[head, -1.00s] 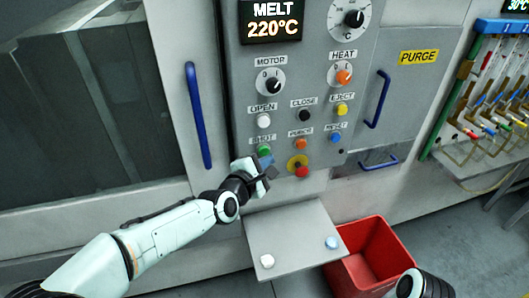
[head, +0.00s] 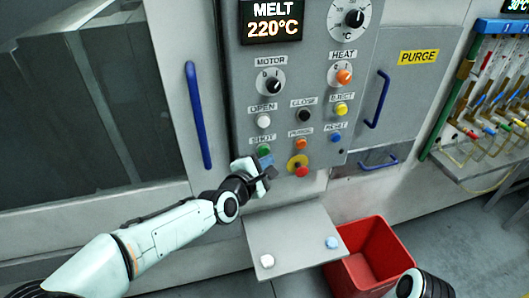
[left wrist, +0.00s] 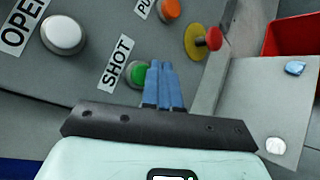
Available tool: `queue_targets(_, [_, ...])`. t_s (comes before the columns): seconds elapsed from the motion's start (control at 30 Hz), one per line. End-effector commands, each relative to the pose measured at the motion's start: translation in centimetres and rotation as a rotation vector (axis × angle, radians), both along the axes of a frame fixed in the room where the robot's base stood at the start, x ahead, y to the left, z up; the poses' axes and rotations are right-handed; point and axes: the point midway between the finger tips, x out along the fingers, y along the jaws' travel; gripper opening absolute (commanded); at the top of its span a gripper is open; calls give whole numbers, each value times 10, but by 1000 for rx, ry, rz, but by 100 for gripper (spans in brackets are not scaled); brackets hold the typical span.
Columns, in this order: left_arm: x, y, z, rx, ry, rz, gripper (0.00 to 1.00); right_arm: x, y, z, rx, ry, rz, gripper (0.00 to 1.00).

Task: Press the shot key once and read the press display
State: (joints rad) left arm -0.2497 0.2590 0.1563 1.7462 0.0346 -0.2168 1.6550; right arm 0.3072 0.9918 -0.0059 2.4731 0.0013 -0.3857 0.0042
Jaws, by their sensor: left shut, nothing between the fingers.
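The green shot key (head: 264,150) is on the control panel under the label SHOT, and it also shows in the left wrist view (left wrist: 138,74). My left gripper (head: 267,163) is shut and empty. Its blue fingertips (left wrist: 165,72) are just below the key in the head view and cover its right side in the wrist view. I cannot tell whether they touch it. The display (head: 273,22) at the top of the panel reads MELT 220°C. I see no press display named as such. My right gripper is not in view; only part of my right arm shows at the bottom.
A red emergency button on a yellow base (head: 300,169) sits right of my left gripper. The orange purge key (head: 301,144) is near it. A grey shelf (head: 290,241) with two small lumps juts out below. A red bin (head: 377,264) stands beside it.

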Motion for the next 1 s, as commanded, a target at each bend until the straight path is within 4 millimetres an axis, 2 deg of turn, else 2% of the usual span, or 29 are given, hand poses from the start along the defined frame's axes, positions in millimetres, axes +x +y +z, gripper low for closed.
queue_targets(0.33, [8, 3, -1, -1, 0, 1, 0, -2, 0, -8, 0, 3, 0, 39])
queue_targets(1.0, [12, 4, 0, 0, 0, 0, 0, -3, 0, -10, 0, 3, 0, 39])
